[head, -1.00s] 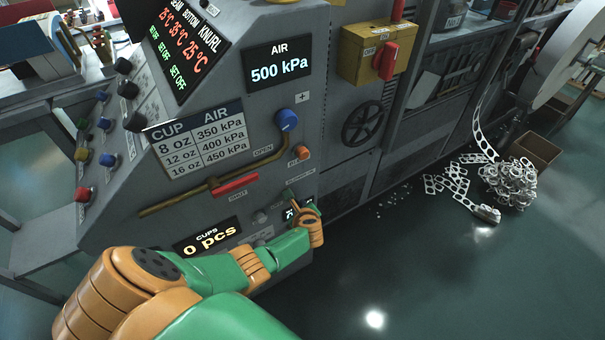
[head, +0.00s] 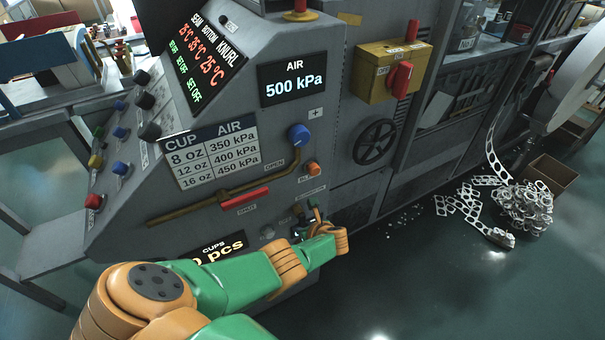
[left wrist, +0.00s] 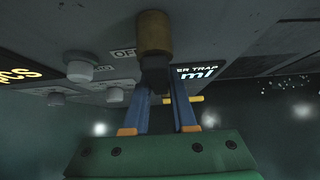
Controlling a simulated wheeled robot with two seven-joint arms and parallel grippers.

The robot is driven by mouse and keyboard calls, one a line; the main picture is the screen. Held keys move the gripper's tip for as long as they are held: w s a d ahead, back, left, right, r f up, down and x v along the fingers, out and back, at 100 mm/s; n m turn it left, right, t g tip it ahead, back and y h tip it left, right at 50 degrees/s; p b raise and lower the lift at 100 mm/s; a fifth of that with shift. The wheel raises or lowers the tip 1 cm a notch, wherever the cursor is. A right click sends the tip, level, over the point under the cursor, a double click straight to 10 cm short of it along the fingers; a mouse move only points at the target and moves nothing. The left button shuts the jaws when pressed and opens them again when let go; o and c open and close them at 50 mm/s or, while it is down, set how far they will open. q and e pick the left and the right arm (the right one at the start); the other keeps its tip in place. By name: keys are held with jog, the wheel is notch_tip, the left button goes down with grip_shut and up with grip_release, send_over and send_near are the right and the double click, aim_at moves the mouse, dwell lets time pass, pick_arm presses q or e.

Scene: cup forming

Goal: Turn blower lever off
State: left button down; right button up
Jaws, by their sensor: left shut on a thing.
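My left gripper (head: 314,212) is at the lower right of the machine's sloping grey panel, among small controls. In the left wrist view its blue fingers (left wrist: 162,88) are shut on a lever with a brass-coloured cylindrical grip (left wrist: 154,34) and a dark stem. I take this to be the blower lever. A partly covered label beginning "OF" sits just left of the grip. In the head view the wrist and fingers hide most of the lever, and its exact setting cannot be told. My right gripper is not in view.
White round knobs (left wrist: 80,71) stand left of the lever. Above are an orange button (head: 313,169), a blue knob (head: 299,134) and a red-handled pipe lever (head: 245,199). The air display (head: 293,78) reads 500 kPa. Open floor lies right, with scrap webbing (head: 525,196) farther off.

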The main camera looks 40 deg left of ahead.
pick_arm(q)
jog(key=shift+f, duration=0.1)
jog(key=c, duration=0.7)
grip_release()
jog(key=p+v, duration=0.6)
jog(key=v, duration=0.1)
